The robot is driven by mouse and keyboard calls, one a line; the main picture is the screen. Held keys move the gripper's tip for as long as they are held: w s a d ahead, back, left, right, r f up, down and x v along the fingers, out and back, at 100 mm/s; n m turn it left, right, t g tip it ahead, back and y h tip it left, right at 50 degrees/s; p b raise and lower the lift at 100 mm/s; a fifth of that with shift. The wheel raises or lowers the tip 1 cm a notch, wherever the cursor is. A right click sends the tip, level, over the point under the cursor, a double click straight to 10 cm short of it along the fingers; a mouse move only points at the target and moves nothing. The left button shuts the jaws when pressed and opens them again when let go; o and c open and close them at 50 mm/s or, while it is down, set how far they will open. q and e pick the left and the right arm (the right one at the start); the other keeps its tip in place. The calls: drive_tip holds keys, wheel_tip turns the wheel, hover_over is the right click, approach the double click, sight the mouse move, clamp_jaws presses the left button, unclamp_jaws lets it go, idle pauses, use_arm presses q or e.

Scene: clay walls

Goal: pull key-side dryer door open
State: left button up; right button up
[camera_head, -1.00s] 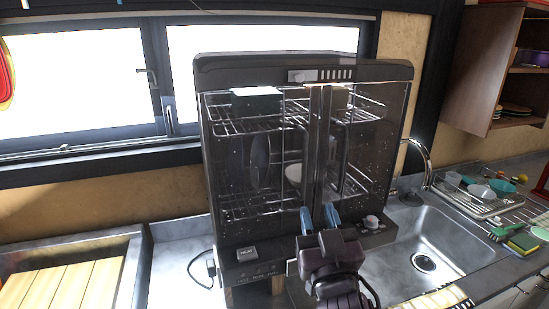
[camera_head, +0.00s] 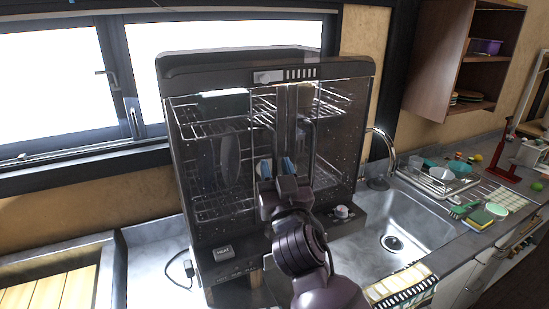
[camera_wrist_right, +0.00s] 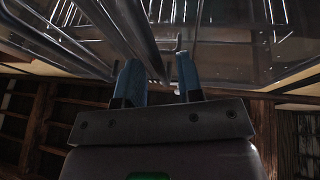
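The dryer (camera_head: 215,68) is a dark cabinet on the counter with two clear doors, which look shut. A key marked HEAT (camera_head: 223,251) is at its lower left and a knob (camera_head: 342,212) at its lower right. The left, key-side door (camera_head: 205,165) meets the right door at upright bar handles in the middle. My right gripper (camera_head: 276,168) is at these handles, its blue fingertips apart. In the right wrist view the gripper (camera_wrist_right: 158,80) is open, and a bar (camera_wrist_right: 143,42) runs down between its fingers. I cannot tell whether they touch it. My left gripper is out of view.
Racks with dishes show inside the dryer. A sink (camera_head: 400,225) with a tap (camera_head: 385,145) is to the right, and beyond it a dish rack (camera_head: 438,182) and a sponge (camera_head: 481,217). A slatted wooden board (camera_head: 45,290) is at left. A window is behind.

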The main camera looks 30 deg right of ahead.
drive_tip(key=shift+x, duration=0.9)
clamp_jaws()
